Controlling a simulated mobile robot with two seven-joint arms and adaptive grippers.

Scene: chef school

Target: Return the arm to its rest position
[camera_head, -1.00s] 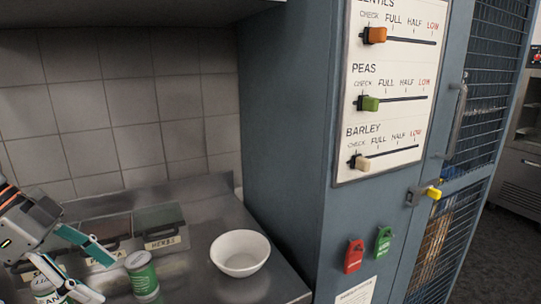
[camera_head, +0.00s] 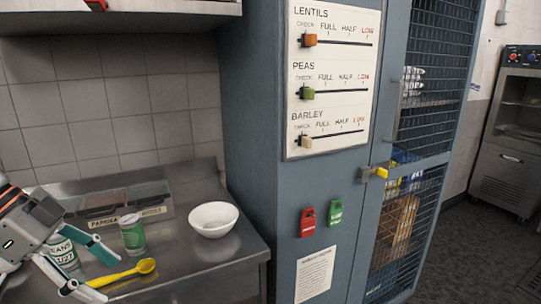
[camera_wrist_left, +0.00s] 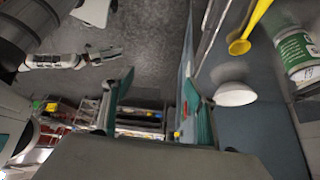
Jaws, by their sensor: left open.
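My left gripper (camera_head: 112,279) is open and empty, above the steel counter (camera_head: 205,258) at lower left in the head view. Its two teal fingers also show spread apart in the left wrist view (camera_wrist_left: 157,75), with nothing between them. A white arm end at upper left of the wrist view looks like my right gripper (camera_wrist_left: 106,55). It is too small to tell whether it is open or shut.
Near the left gripper are a yellow spoon (camera_head: 125,272), a green-labelled tin (camera_head: 133,238) and a beans can (camera_head: 62,252), partly behind the fingers. A white bowl (camera_head: 213,220) stands right of them. A blue cabinet (camera_head: 262,130) borders the counter.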

